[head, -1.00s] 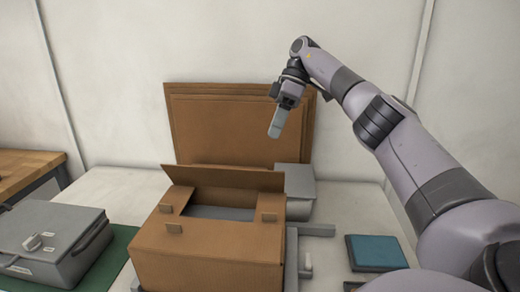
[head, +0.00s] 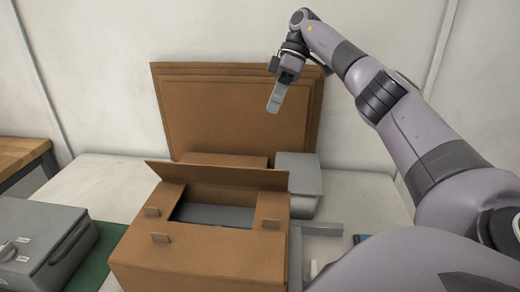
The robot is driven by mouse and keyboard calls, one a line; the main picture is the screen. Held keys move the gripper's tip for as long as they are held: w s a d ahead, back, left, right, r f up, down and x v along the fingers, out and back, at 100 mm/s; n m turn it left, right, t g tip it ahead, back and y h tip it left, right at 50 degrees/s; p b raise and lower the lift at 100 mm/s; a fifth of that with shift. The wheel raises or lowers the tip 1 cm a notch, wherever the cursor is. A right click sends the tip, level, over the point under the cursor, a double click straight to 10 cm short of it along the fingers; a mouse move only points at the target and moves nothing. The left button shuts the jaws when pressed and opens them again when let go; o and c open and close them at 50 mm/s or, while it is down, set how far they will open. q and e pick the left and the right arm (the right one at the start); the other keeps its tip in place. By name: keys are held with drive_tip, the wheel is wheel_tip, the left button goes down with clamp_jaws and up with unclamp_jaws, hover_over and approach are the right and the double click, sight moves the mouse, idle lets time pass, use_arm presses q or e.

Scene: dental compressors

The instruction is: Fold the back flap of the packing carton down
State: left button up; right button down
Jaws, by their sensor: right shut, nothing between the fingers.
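The brown packing carton (head: 195,262) stands on the table in the lower middle of the head view. Its back flap (head: 218,175) stands up and leans away at the far edge of the opening. The carton's opening shows a grey thing (head: 213,215) inside. Small tabs stand on the carton's top near the opening. My right gripper (head: 274,103) is shut and empty, pointing down. It is above and behind the back flap, in front of the large brown panels, and apart from the carton. My left gripper is not in view.
Flat brown cardboard panels (head: 235,100) lean against the back wall. A grey box (head: 299,178) stands behind the carton on the right. A grey case (head: 40,240) sits on a green mat at the left. Bare table (head: 110,185) shows left of the carton.

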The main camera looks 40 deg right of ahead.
drive_tip(key=s+a+x, duration=0.1)
drive_tip(key=s+x, duration=0.1)
drive_tip(key=x, duration=1)
drive_tip(key=shift+s+a+r, duration=0.2)
drive_tip(key=shift+r, duration=0.2)
